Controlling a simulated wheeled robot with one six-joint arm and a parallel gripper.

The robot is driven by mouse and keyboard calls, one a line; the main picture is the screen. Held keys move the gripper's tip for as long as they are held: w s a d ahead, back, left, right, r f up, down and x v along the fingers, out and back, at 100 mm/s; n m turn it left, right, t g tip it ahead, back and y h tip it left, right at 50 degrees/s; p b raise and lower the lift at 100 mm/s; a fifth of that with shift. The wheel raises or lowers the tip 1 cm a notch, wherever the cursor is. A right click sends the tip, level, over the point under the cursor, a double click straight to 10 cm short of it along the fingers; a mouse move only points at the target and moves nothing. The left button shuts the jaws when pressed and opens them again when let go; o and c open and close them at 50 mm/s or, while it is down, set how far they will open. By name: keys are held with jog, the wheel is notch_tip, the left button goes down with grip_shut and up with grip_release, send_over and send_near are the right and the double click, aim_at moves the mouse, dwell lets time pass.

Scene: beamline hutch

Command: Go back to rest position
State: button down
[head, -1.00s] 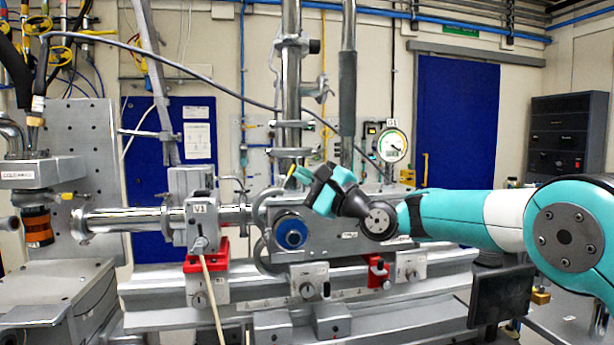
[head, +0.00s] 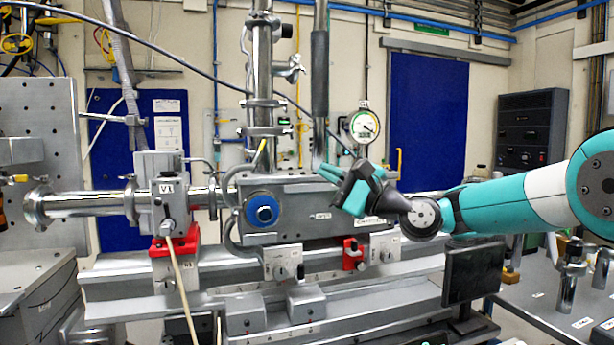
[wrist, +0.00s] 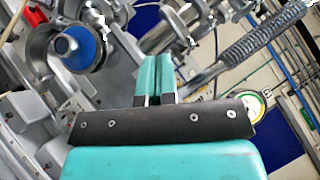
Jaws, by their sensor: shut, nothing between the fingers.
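My gripper (head: 333,172) is in front of the right part of the beamline's grey box (head: 318,205) in the head view. Its teal fingers point up and to the left. In the wrist view the two fingers (wrist: 156,62) lie side by side, shut and empty. The blue round knob (head: 262,209) on the box is left of my gripper, and the knob also shows in the wrist view (wrist: 82,47). I cannot tell whether any part of my gripper touches the box.
The valve block V1 (head: 160,190) and its pipe are at the left. A round gauge (head: 364,126) is behind my gripper. A dark monitor (head: 474,272) stands below my arm. A table (head: 560,318) with metal posts is at the right.

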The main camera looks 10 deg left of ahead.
jog(key=s+d+f+n+g+h, duration=0.3)
jog(key=s+d+f+n+h, duration=0.2)
jog(key=s, duration=0.7)
jog(key=s+d+f+n+g+h+p, duration=0.1)
jog(key=s+d+f+n+g+h, duration=0.2)
jog(key=s, duration=0.9)
jog(key=s+d+f+n+g+h+p, duration=0.1)
jog(key=s+d+f+n+g+h, duration=0.2)
jog(key=s+d+f+n+h, duration=0.5)
jog(key=s+d+f, duration=0.2)
jog(key=s+d, duration=0.1)
jog(key=s, duration=0.1)
jog(key=shift+s+f+n, duration=0.15)
jog(key=shift+s+n, duration=0.1)
jog(key=shift+n, duration=0.05)
